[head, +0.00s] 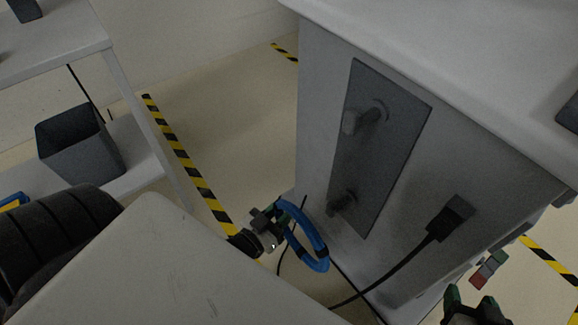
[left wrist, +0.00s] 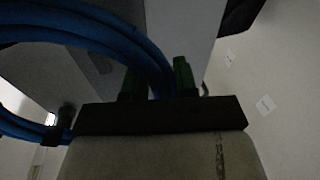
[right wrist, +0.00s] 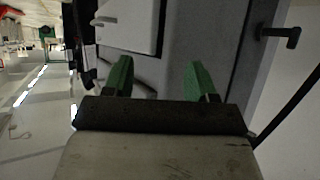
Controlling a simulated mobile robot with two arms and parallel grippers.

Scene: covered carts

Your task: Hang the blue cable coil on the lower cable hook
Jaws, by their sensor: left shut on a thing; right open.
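The blue cable coil (head: 318,246) hangs near the cart's side panel, lower middle of the head view. My left gripper (head: 282,214) is shut on the coil's upper left part. In the left wrist view the blue coil (left wrist: 85,28) runs between the green fingers of my left gripper (left wrist: 158,80). The lower cable hook (head: 343,202) sticks out from the grey plate (head: 385,135), just above and right of the coil; the coil appears apart from it. The upper hook (head: 355,120) is empty. My right gripper (head: 473,303) is open and empty, also in the right wrist view (right wrist: 160,80).
A black plug and cable (head: 440,228) come out of the cart side (head: 320,100), right of the plate. A red, grey and green block (head: 489,268) shows near my right gripper. A second table with a grey bin (head: 80,148) stands left. Floor between them is clear, with striped tape.

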